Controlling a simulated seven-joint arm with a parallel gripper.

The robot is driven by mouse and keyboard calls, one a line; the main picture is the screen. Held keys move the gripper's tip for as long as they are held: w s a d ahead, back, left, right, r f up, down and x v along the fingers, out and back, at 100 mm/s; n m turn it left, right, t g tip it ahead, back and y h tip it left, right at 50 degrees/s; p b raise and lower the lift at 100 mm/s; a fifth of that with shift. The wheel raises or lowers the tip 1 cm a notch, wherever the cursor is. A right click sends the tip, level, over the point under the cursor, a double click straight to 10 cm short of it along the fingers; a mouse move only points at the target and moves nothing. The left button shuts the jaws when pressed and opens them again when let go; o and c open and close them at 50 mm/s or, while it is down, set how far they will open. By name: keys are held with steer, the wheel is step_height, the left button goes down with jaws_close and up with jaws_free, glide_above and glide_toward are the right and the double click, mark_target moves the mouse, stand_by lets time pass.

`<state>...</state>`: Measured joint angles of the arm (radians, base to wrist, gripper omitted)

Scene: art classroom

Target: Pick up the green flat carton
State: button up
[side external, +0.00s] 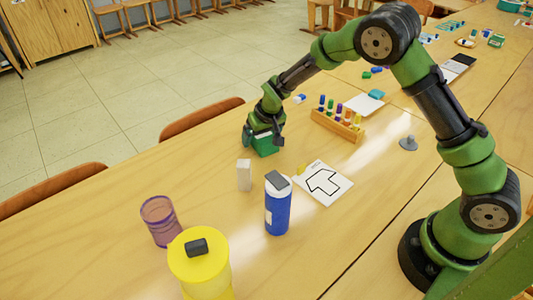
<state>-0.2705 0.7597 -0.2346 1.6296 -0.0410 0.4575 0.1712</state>
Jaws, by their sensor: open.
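The green flat carton (265,150) stands on the wooden table, left of the rack of coloured tubes. My gripper (263,141) is at the carton from above, with its fingers down around the carton's upper part. The jaws are open. The gripper hides much of the carton's top, and I cannot tell whether a finger touches it. The carton appears to rest on the table.
A white block (244,175), a blue bottle (278,208), a purple cup (160,221) and a yellow container (199,262) stand nearer the camera. A white arrow card (323,186) lies flat. A wooden tube rack (338,126) is to the right. Chair backs (200,119) line the table's left edge.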

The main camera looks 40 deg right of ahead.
steer(key=shift+f, duration=0.1)
steer(key=c, duration=1.1)
